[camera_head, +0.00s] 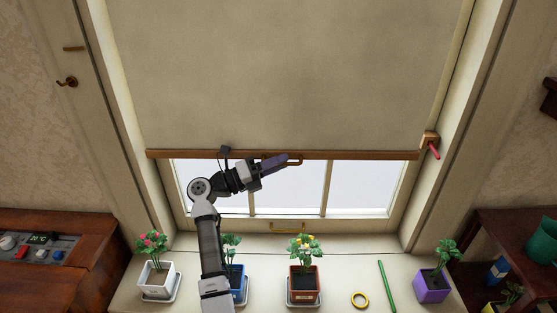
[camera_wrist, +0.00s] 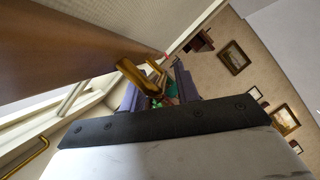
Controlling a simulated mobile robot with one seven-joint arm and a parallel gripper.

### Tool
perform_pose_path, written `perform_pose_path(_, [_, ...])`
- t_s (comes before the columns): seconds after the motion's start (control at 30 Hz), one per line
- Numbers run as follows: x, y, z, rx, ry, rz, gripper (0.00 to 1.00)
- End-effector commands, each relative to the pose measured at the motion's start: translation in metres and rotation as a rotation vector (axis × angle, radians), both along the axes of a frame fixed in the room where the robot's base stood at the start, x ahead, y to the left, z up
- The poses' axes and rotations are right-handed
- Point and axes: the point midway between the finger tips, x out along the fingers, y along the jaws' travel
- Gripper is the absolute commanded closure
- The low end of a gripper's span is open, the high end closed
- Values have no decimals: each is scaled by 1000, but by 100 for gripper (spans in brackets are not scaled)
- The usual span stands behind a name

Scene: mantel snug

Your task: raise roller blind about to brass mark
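The beige roller blind (camera_head: 280,75) covers the upper window. Its wooden bottom bar (camera_head: 365,155) hangs above a strip of bare glass; it also fills the upper left of the wrist view (camera_wrist: 60,50). A brass pull (camera_head: 299,161) sits at the bar's middle. My gripper (camera_head: 280,162) has purple fingers and is at this pull. In the wrist view the fingers stand apart, and the pull (camera_wrist: 132,72) shows at the left finger and the gap; I cannot tell whether it is touched. A small brass strip (camera_head: 73,48), possibly the mark, is on the left frame, well above the bar.
Potted plants stand along the sill, including a white pot (camera_head: 157,282), a terracotta pot (camera_head: 304,287) and a purple pot (camera_head: 431,288). A red-tipped fitting (camera_head: 431,143) is at the bar's right end. A brass hook (camera_head: 67,82) is at left.

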Motion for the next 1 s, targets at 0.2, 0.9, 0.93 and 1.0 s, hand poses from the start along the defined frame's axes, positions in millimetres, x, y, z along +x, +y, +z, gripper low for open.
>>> perform_pose_path(0.2, [1,-3,0,0,0,0,68])
perform_pose_path(0.9, [1,-3,2,0,0,0,100])
perform_pose_path(0.93, [1,-3,3,0,-1,0,100])
perform_pose_path(1.0, [1,-3,8,1,-2,0,100])
